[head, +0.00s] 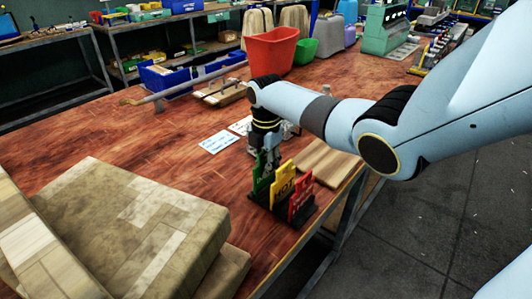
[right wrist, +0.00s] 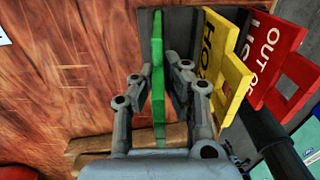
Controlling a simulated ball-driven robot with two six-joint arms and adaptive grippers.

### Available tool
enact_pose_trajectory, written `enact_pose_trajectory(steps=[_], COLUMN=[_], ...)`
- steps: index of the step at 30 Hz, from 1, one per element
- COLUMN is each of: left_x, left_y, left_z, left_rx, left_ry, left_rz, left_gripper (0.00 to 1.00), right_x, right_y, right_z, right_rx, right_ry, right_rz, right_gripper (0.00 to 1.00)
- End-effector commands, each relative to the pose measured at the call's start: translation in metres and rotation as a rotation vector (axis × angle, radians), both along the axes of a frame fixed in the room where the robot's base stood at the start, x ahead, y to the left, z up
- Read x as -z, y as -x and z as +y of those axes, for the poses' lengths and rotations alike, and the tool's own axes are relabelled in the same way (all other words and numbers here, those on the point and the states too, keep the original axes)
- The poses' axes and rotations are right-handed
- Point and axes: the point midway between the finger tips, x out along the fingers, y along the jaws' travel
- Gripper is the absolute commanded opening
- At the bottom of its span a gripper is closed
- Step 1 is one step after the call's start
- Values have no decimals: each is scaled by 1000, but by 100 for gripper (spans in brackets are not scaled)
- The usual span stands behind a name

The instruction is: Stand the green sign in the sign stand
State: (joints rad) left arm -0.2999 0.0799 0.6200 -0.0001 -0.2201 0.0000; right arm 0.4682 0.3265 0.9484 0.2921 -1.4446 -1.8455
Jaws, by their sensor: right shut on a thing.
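The green sign (head: 261,176) is upright at the left end of the dark sign stand (head: 283,214). In the right wrist view the green sign (right wrist: 158,60) shows edge-on between my fingers. My right gripper (head: 267,160) is shut on its upper part from above; it also shows in the right wrist view (right wrist: 160,82). A yellow sign (head: 283,184) and a red sign (head: 301,196) stand to the right in the same stand. The green sign's lower edge meets the stand's left part in view; I cannot tell whether it is seated in the slot. My left gripper is out of view.
Cardboard boxes (head: 130,230) fill the table's near left. Paper cards (head: 217,142) lie behind the stand, and a wooden board (head: 327,161) lies to its right near the table edge. A red bin (head: 271,50) stands farther back.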

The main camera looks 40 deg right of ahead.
Motion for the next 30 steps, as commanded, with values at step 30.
enact_pose_trajectory(steps=[30], left_x=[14], left_y=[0], left_z=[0], left_rx=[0], left_ry=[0], left_rz=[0], left_gripper=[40], right_x=[18], right_y=[0], right_z=[0], right_rx=[0], right_ry=[0], right_rz=[-1], right_gripper=[35])
